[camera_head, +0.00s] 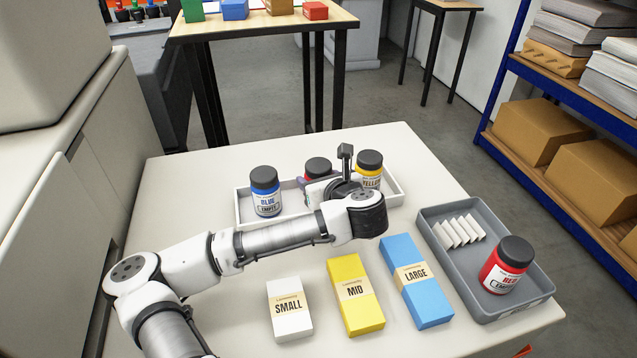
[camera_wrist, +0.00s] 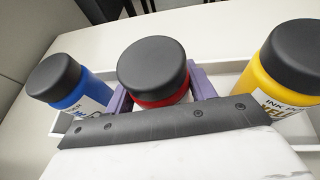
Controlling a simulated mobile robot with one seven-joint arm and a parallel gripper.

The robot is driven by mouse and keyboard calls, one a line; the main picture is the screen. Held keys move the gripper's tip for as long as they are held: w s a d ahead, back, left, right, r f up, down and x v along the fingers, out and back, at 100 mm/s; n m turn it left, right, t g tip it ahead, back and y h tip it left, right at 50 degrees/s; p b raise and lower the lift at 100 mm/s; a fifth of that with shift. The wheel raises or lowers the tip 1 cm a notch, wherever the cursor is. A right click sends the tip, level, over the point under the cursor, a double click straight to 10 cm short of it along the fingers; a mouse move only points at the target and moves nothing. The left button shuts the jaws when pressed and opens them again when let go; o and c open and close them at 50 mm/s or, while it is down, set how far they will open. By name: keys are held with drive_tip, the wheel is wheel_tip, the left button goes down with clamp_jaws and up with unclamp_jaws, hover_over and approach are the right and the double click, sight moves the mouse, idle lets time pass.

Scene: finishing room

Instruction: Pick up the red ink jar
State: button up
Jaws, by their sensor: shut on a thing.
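A red ink jar with a black lid (camera_head: 317,167) is between the blue jar and the yellow jar at the white tray (camera_head: 246,219). My gripper (camera_wrist: 157,92) is shut on this red jar, with a purple finger on each side of it. In the wrist view the jar's black lid and red body (camera_wrist: 155,72) show between the fingers. My wrist hides its lower part and label, so I cannot tell whether it touches the tray floor. A second red jar (camera_head: 506,264), its label reading RED and EMPTY, stands in the grey tray (camera_head: 470,302) at right.
The blue jar (camera_head: 265,191), labelled EMPTY, and the yellow jar (camera_head: 369,169) stand close on either side of my gripper. White pieces (camera_head: 461,231) lie in the grey tray. SMALL (camera_head: 290,309), MID (camera_head: 355,294) and LARGE (camera_head: 415,281) boxes lie on the table in front.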

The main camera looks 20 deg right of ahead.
drive_tip(key=c, duration=0.4)
drive_tip(key=shift+r, duration=0.15)
wheel_tip(320, 180, up, 20)
drive_tip(key=shift+f, duration=0.1)
